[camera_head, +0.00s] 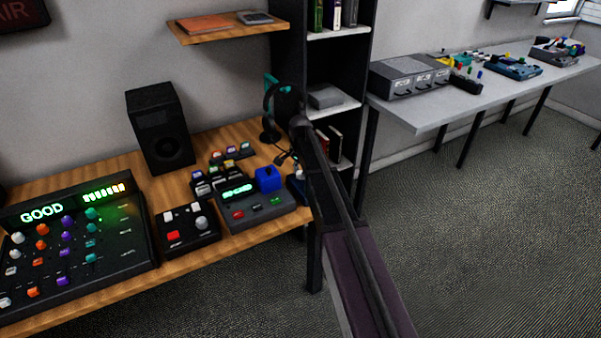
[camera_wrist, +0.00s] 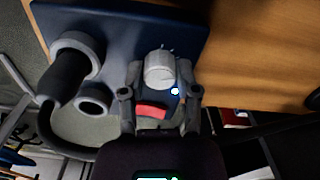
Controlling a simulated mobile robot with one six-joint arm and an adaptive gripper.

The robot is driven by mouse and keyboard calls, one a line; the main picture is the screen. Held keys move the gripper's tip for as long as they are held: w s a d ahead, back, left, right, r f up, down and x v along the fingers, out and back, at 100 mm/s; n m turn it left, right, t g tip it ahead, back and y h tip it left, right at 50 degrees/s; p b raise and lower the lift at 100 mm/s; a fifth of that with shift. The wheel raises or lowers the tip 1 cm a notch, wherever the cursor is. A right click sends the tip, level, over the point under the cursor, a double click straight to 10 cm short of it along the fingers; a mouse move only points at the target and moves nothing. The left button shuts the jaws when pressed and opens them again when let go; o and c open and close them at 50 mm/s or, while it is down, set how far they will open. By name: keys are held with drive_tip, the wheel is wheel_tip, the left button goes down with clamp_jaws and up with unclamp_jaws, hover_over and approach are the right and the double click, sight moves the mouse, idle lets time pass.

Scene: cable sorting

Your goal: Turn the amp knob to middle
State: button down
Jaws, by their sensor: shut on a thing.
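The amp (camera_wrist: 190,30) is a dark blue box that fills the upper left of the wrist view. Its silver, ribbed round knob (camera_wrist: 159,70) sits between the two fingers of my gripper (camera_wrist: 160,88), which is shut on it. A red switch (camera_wrist: 152,110) and a small cyan light (camera_wrist: 175,91) are close to the knob. In the head view my gripper (camera_head: 287,158) is small and dark at the right end of the wooden desk. The amp there is mostly hidden behind my arm, and the knob's pointer cannot be made out.
A thick plug (camera_wrist: 65,80) and an open socket (camera_wrist: 93,100) are left of the knob. A shelf stands behind.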

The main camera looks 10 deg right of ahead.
drive_tip(key=shift+s+m, duration=0.1)
drive_tip(key=shift+m, duration=1.1)
drive_tip(key=shift+c, duration=1.7)
unclamp_jaws()
drive_tip(key=shift+n, duration=0.3)
